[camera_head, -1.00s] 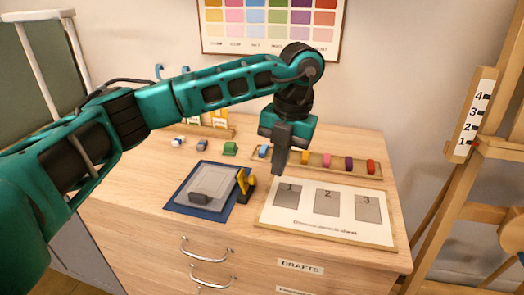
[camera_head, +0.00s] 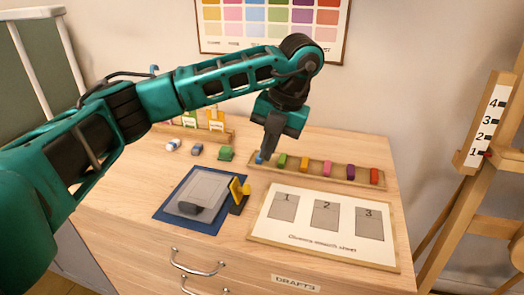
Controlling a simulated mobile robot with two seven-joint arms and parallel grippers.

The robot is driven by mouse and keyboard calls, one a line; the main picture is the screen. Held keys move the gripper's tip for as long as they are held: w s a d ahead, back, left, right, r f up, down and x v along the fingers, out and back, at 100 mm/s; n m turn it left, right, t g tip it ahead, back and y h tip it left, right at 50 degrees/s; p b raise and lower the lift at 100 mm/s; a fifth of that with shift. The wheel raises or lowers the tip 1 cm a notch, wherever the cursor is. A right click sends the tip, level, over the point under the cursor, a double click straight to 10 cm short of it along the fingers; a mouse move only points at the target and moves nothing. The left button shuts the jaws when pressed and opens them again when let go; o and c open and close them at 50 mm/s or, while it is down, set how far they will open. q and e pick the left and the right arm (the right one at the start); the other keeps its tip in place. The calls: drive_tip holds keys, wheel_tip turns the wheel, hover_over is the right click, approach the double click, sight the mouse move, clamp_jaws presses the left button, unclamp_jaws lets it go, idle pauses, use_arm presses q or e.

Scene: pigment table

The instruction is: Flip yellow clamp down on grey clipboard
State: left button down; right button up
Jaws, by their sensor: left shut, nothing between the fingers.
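The grey clipboard (camera_head: 207,187) lies on a dark blue mat (camera_head: 168,208) at the left middle of the table. The yellow clamp (camera_head: 236,190) stands raised at the clipboard's right edge, on a dark base. A dark rounded block (camera_head: 190,209) sits on the front of the clipboard. My left gripper (camera_head: 266,157) is shut and empty. It points down behind and to the right of the clamp, apart from it, in front of the blue block at the rack's left end in this view. My right gripper is not in view.
A wooden rack (camera_head: 314,174) holds several coloured blocks. A white board (camera_head: 323,238) with numbered grey squares lies at the front right. A green block (camera_head: 225,153) and other small pieces lie behind the clipboard. A wooden easel (camera_head: 480,180) stands at the right.

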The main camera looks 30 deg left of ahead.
use_arm(q)
approach(239, 188)
wheel_tip(239, 188, down, 4)
drive_tip(key=d, duration=0.2)
drive_tip(key=shift+s+a+f+p, duration=0.1)
drive_tip(key=shift+a+f, duration=0.05)
drive_tip(key=shift+a, duration=0.45)
drive_tip(key=shift+s+a+f+p, duration=0.1)
drive_tip(key=shift+a+f, duration=0.1)
drive_tip(key=shift+a, duration=0.4)
drive_tip(key=shift+s+a+f+p, duration=0.1)
drive_tip(key=shift+a+f, duration=0.05)
drive_tip(key=shift+a, duration=0.5)
drive_tip(key=shift+a+h, duration=0.3)
drive_tip(key=shift+h, duration=0.5)
drive_tip(key=shift+t+h+b, duration=0.3)
drive_tip(key=shift+b, duration=0.05)
drive_tip(key=shift+s+a+h, duration=0.1)
drive_tip(key=shift+a+h, duration=0.15)
drive_tip(key=shift+h, duration=0.25)
